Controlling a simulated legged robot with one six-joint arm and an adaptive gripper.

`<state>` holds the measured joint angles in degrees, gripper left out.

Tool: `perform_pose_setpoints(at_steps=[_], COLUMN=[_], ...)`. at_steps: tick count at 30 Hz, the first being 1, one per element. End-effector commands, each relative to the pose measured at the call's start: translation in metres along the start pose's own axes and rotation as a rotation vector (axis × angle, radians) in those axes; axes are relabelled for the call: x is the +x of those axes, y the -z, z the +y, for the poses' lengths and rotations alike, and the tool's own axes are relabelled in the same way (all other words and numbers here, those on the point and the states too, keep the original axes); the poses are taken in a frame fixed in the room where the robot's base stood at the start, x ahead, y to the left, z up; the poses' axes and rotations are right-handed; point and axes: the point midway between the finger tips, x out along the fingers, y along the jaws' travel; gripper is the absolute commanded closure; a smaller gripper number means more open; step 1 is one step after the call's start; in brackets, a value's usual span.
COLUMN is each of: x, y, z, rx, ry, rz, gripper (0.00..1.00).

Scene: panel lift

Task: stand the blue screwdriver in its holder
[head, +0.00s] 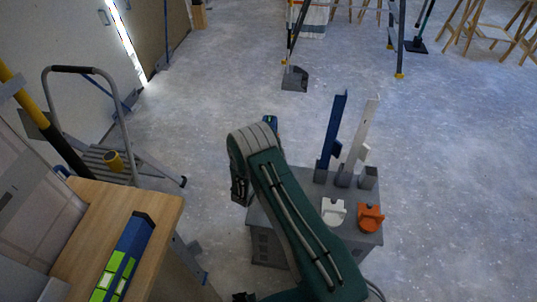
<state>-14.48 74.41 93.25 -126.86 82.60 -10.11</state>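No object is clearly recognisable as a blue screwdriver. A tall flat blue piece (335,125) stands nearly upright in a grey square socket on the grey box (310,180). A similar white piece (361,130) stands in the socket to its right. A third grey socket (368,178), further right, shows nothing standing in it. A small blue object with some green (270,122) shows just beyond the bend of my arm, partly hidden; I cannot tell what it is. A dark part beside my arm may be my gripper (239,190); its fingers cannot be made out.
A white fitting (333,212) and an orange one (370,217) sit on the box's front. A wooden bench (165,215) at left holds a blue and green item (122,257). A stepladder (115,155) stands behind it. The floor right of the box is clear.

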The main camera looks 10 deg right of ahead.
Motion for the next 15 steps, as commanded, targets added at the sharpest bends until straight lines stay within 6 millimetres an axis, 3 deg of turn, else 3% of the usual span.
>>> perform_pose_setpoints(at_steps=[8,9,10,11,15], x=[0.0005,0.0005,0.0004,0.0004,0.0002], y=[-0.0005,-0.0004,-0.0004,-0.0003,0.0001], z=[0.0011,0.0011,0.0011,0.0010,0.0007], rx=[0.003,0.003,0.003,0.003,0.002], ry=[-0.001,-0.001,-0.002,-0.001,-0.001], rz=[-0.001,-0.001,-0.001,-0.001,0.000], gripper=[0.96,0.17,0.03,0.00,0.00])
